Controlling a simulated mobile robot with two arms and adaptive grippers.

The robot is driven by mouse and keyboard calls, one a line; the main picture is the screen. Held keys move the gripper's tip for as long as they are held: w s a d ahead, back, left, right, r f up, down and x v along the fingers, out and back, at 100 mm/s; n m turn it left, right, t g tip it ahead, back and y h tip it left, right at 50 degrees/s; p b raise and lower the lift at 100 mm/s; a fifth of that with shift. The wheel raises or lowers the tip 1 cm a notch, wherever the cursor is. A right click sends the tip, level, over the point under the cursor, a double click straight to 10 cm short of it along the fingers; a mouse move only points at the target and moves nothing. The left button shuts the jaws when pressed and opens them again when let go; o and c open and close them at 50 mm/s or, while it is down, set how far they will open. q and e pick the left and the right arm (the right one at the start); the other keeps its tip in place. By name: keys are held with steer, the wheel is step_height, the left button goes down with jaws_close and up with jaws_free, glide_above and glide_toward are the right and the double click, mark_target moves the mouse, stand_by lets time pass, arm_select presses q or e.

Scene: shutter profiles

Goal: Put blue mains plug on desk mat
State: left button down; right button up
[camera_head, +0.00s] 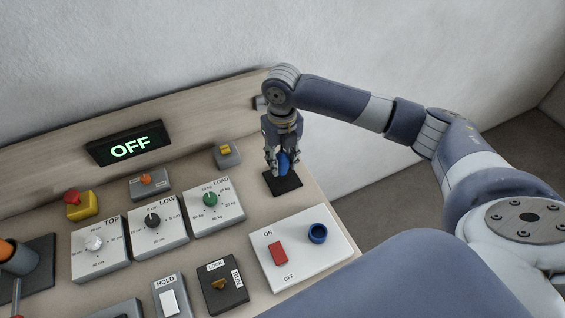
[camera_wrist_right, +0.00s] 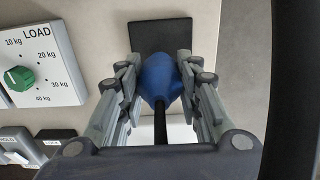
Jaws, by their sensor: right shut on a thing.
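The blue mains plug (camera_head: 284,163) is held between the fingers of my right gripper (camera_head: 279,167). In the right wrist view the blue plug (camera_wrist_right: 158,80) sits between both fingers (camera_wrist_right: 157,82), with a black cord or stem running toward the palm. The desk mat (camera_head: 283,183) is a small black square on the panel's right side. The plug appears over the mat; I cannot tell whether it touches. The mat also shows in the wrist view (camera_wrist_right: 150,37), beyond the plug. My left gripper is not in view.
A white plate with a red ON/OFF switch (camera_head: 278,253) and a blue round socket (camera_head: 318,233) lies in front of the mat. The LOAD dial box (camera_head: 214,207) is left of it. A grey box with a yellow top (camera_head: 226,154) stands behind left. The display (camera_head: 129,146) reads OFF.

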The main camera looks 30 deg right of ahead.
mark_target(282, 167)
steer(key=shift+w+d+f, duration=0.1)
steer(key=shift+w+d, duration=0.05)
step_height(282, 167, down, 3)
steer(key=shift+r+p, duration=0.1)
steer(key=shift+p, duration=0.6)
steer(key=shift+f, duration=0.3)
steer(key=shift+f, duration=0.2)
steer(key=o, duration=1)
steer(key=shift+o, duration=0.2)
steer(key=shift+r, duration=0.1)
